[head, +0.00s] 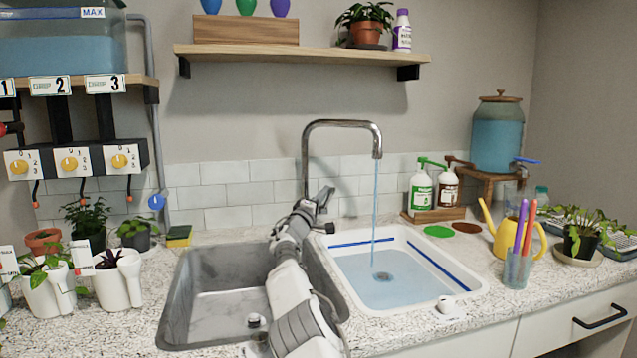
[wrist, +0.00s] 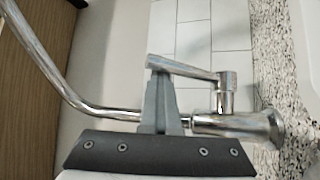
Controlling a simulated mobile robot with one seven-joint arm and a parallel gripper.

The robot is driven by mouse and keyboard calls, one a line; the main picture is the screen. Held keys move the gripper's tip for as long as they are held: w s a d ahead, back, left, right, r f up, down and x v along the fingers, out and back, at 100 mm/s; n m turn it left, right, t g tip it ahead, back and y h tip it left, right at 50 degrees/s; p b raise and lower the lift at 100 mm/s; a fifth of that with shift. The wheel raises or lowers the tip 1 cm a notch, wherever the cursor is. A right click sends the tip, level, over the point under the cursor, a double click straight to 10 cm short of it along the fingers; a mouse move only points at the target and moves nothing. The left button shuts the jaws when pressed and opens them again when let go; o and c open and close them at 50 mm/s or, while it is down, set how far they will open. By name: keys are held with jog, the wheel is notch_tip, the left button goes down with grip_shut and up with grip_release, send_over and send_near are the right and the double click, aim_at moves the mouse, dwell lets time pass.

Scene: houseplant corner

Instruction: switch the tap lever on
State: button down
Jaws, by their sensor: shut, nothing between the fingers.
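The chrome tap (head: 343,123) stands behind the sink, its spout over the right basin. A thin stream of water (head: 375,200) runs from the spout into that basin. In the wrist view the tap lever (wrist: 192,70) sticks out sideways from the tap's valve body (wrist: 235,124). My gripper (wrist: 158,72) is shut and empty, its fingertips at the lever's free end. They overlap it in the picture; I cannot tell whether they touch. In the head view my gripper (head: 318,203) is at the tap's base and partly hides the lever.
The left steel basin (head: 215,285) is empty under my arm. The right white basin (head: 345,265) holds shallow water. Soap bottles (head: 421,190), a yellow watering can (head: 508,240) and a pen cup (head: 517,268) stand to the right. Potted plants (head: 118,282) stand at left. A shelf (head: 300,54) hangs above.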

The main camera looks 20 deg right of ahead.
jog(key=shift+s+d+f, duration=0.1)
jog(key=shift+d+f, duration=0.05)
jog(key=shift+f, duration=0.3)
jog(key=r+v, duration=0.1)
jog(key=v, duration=1.6)
jog(key=shift+a+b, duration=0.35)
